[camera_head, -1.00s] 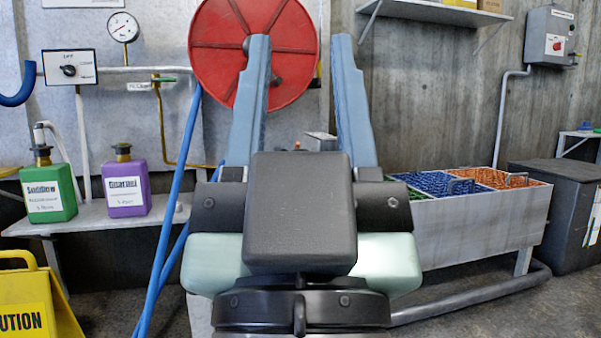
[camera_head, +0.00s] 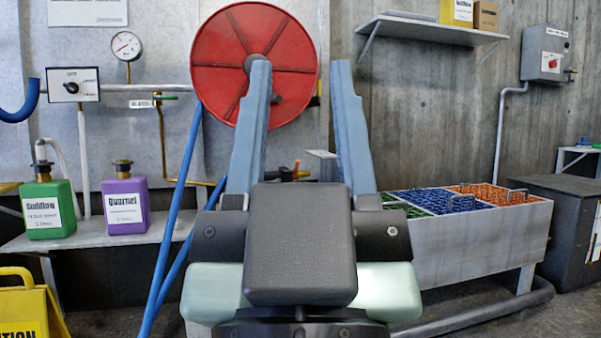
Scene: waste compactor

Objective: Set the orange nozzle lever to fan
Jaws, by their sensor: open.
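A small orange piece (camera_head: 296,169), which may be the nozzle lever, shows between my fingers, below the red hose reel (camera_head: 222,62). It sits on a dark fitting partly hidden by my left finger. It is too small to read its setting or any marks. My gripper (camera_head: 300,70) is open and empty, with its two blue fingers pointing up and away from me. The orange piece appears low in the gap between them. Whether the fingers are level with it in depth, I cannot tell.
A green bottle (camera_head: 47,207) and a purple bottle (camera_head: 126,206) stand on a shelf at left. A blue hose (camera_head: 172,225) hangs left of my gripper. A grey bin of coloured crates (camera_head: 480,238) is at right. A yellow caution sign (camera_head: 28,305) stands at lower left.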

